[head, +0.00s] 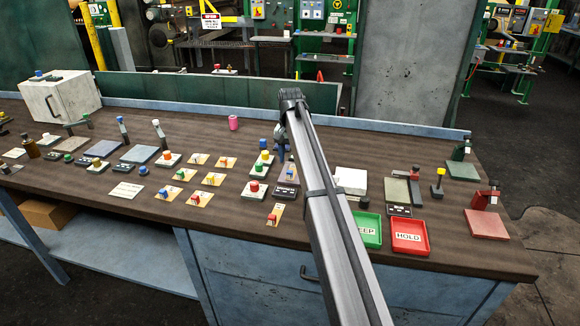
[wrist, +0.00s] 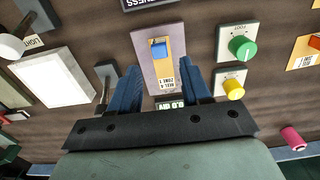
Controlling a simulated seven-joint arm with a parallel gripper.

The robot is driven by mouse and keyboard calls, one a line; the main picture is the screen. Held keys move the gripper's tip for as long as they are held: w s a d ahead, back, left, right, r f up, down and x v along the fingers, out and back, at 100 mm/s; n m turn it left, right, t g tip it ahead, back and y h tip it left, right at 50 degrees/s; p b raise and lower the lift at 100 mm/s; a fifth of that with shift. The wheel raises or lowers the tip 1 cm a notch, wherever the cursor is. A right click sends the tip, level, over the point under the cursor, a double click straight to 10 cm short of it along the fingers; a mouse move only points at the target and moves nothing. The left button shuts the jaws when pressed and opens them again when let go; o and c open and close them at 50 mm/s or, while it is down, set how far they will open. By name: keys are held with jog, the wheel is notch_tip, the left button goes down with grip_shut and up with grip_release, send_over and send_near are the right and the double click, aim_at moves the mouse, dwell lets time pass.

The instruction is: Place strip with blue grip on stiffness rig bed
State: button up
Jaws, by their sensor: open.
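The strip with the blue grip (wrist: 159,50) is a tan card with a printed label reading roughly "REEL A ZONE 1". It lies flat on a mauve-grey plate (wrist: 142,42), which looks like the stiffness rig bed, beside a dark box (wrist: 150,3) with letters ending in "NESS". The strip also shows in the head view (head: 291,174). My gripper (wrist: 160,72) is open, its blue fingers apart on either side of the strip, neither visibly touching it. In the head view my arm partly hides the gripper and the plate.
A green knob (wrist: 242,47) and a yellow knob (wrist: 233,89) stand on white bases close to the right finger. Several other coloured-grip strips lie left of the bed in the head view. Green (head: 366,228) and red (head: 409,236) trays lie near the bench's front edge.

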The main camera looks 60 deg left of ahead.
notch_tip(320, 180, up, 7)
jog(key=shift+f, duration=0.2)
dwell(0.3)
